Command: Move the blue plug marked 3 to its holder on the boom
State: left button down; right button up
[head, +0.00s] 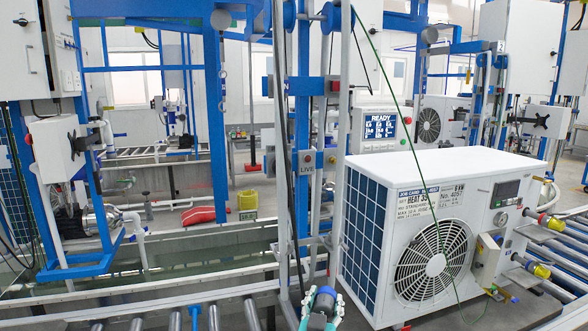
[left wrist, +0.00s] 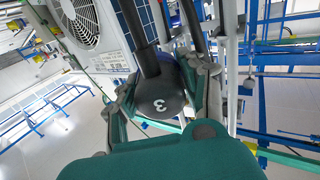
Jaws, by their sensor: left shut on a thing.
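The plug marked 3 (left wrist: 163,100) is in the left wrist view, with a dark rounded body, a white 3 on it and a thick black cable running up from it. My left gripper (left wrist: 165,88) is shut on it, one finger on each side. In the head view, my left gripper (head: 321,309) is at the bottom centre, in front of the white unit's left side, and a blue part of the plug (head: 326,290) shows at its tip. I cannot pick out the plug's holder on the boom. My right gripper is not in view.
A white heat pump unit (head: 440,170) with a fan stands right of my left gripper. Blue and white posts with a LIVE sign (head: 307,170) rise behind it. A roller conveyor (head: 175,320) runs along the lower left. A READY screen (head: 380,123) is behind the unit.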

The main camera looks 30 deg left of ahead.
pick_arm(q)
jog(key=w+a+r+n+g+y+p, duration=0.1)
jog(key=a+r, duration=0.3)
jog(key=r, duration=0.4)
jog(key=w+a+r+n+g+y+p, duration=0.1)
jog(key=w+a+r+n+g+y, duration=0.1)
jog(key=r, duration=0.7)
jog(key=w+a+r+n+g+y, duration=0.2)
jog(key=a+r+y, duration=0.3)
jog(key=r, duration=0.3)
jog(key=shift+w+a+r+n+g+p, duration=0.15)
jog(key=shift+w+a+n+g+p, duration=0.2)
jog(key=shift+n, duration=0.35)
jog(key=shift+w+a, duration=0.1)
jog(key=shift+a, duration=0.05)
jog(key=shift+p+x, duration=0.45)
jog(key=shift+x, duration=2.3)
jog(key=shift+r, duration=0.15)
